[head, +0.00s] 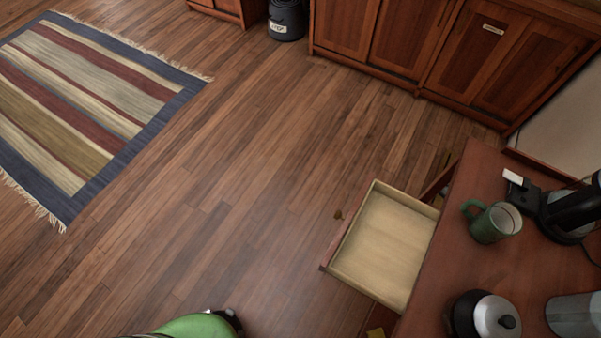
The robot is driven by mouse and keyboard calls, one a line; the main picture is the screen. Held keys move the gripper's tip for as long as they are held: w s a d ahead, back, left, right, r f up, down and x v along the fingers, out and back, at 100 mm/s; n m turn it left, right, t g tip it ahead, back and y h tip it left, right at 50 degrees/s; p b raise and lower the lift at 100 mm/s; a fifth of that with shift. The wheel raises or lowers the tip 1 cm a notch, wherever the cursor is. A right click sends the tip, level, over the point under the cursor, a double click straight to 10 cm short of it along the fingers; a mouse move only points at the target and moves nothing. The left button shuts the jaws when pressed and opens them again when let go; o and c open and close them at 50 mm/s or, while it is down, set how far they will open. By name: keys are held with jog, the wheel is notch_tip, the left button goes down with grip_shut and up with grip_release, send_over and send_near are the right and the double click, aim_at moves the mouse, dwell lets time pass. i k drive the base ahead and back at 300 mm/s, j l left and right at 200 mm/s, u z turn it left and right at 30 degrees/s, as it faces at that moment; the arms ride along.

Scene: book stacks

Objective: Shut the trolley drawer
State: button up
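The trolley drawer (384,248) stands pulled out from the left side of the trolley (447,250). Its pale wooden inside is empty. Its reddish front panel (345,238) faces left, with a small brass-coloured knob (339,215) on it. The trolley has a reddish-brown top, cut off by the right and bottom edges of the head view. A green and black rounded part of my own body shows at the bottom edge, left of the drawer and apart from it. My gripper's fingers are not in view.
On the trolley top stand a green mug (493,223), a black pot with a silver lid (494,318), a black appliance (570,212) and a grey container (575,315). Wooden cabinets (400,38) line the back. The wooden floor left of the drawer is clear up to a striped rug (85,105).

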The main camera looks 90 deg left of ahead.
aim_at(378, 249)
jog(key=k+j+u, duration=0.25)
jog(key=u, duration=0.2)
jog(key=k+j+u, duration=0.15)
jog(key=j+u, duration=0.3)
jog(key=i+j+z, duration=0.1)
jog(key=j, duration=0.25)
jog(key=i+j+z, duration=0.1)
jog(key=j, duration=0.25)
jog(key=i, duration=0.05)
